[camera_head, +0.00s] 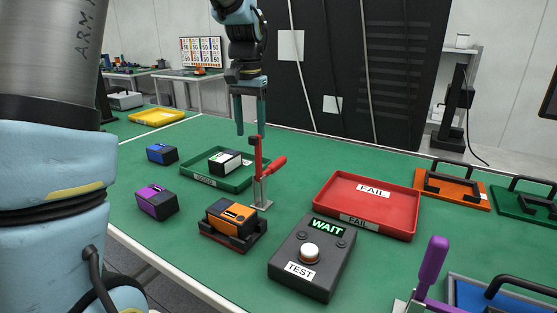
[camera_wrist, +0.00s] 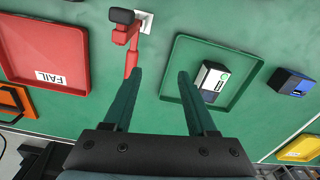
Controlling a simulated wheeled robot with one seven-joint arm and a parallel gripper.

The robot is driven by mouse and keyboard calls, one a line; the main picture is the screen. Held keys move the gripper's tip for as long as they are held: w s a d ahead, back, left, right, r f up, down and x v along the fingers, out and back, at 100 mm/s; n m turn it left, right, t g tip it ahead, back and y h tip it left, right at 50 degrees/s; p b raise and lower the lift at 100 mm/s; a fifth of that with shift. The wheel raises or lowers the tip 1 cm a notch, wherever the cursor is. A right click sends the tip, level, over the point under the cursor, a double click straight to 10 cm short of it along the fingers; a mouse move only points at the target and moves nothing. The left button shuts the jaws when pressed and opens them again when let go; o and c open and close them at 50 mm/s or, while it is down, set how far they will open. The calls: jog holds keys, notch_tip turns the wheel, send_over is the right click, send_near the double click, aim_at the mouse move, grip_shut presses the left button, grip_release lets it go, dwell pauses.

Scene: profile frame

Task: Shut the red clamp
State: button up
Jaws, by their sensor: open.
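The red clamp (camera_head: 258,160) stands on a metal base behind the orange device. Its red bar with a black tip points straight up, and its red handle slants up to the right. In the wrist view, the clamp (camera_wrist: 131,60) is at the top left, with its handle end close to my left fingertip. My gripper (camera_head: 250,130) is open and empty, pointing down just behind and above the clamp. The wrist view shows the two fingers (camera_wrist: 160,75) apart with bare green table between them. The orange device (camera_head: 232,214) sits in a dark cradle (camera_head: 226,243) in front of the clamp.
A green tray (camera_head: 198,180) holding a white-topped device (camera_head: 225,161) is left of the clamp. A red FAIL tray (camera_head: 367,229) is at right. A tester (camera_head: 310,270) showing WAIT stands in front. Blue (camera_head: 161,153) and purple (camera_head: 156,201) devices lie left. A purple-handled clamp (camera_head: 430,265) is front right.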

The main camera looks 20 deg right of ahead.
jog(key=r+m, duration=0.2)
send_over(278, 160)
notch_tip(278, 160, down, 11)
jog(key=shift+r+p, duration=0.15)
jog(key=shift+p, duration=0.55)
jog(key=shift+c, duration=0.4)
grip_shut()
